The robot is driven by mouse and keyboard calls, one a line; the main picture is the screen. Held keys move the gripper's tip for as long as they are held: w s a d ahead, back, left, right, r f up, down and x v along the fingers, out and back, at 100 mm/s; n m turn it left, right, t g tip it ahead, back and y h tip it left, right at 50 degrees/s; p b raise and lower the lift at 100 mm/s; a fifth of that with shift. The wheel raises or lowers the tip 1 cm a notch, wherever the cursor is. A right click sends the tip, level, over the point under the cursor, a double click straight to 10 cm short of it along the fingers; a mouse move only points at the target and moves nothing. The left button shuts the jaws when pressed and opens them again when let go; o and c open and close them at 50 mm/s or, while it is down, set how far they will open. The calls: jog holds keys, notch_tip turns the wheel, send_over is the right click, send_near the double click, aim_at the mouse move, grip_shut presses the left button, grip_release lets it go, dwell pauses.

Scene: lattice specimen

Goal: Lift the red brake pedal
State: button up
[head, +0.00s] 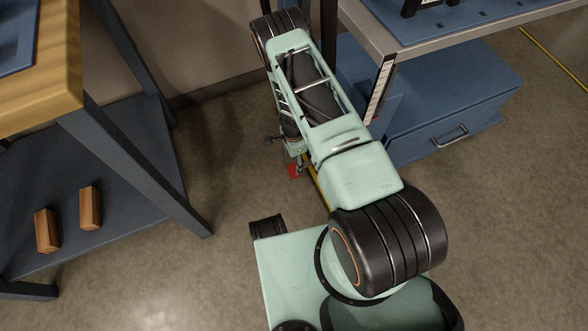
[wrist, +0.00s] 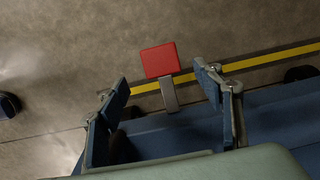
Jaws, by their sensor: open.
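The red brake pedal (head: 293,170) shows only as a small red patch low near the floor in the head view, partly hidden by my arm and gripper. In the wrist view the red pad (wrist: 160,60) is in full sight, with a grey metal stem (wrist: 169,95) running from it toward the blue unit. My gripper (wrist: 161,77) is open and empty. Its two fingers are spread left and right of the stem, with the pad just beyond the fingertips. No contact with the pedal shows. In the head view the fingers are mostly hidden behind my arm.
A blue drawer cabinet (head: 450,112) stands under the bench (head: 397,41) at the right. At the left, a wooden-topped table has a dark lower shelf (head: 124,170) holding two wooden blocks. A yellow floor line (wrist: 262,60) passes behind the pedal. Open floor (head: 205,120) lies between the tables.

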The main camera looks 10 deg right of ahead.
aim_at(294, 170)
notch_tip(294, 170, down, 7)
jog(key=shift+f+b, duration=0.1)
jog(key=shift+b, duration=1.05)
grip_shut()
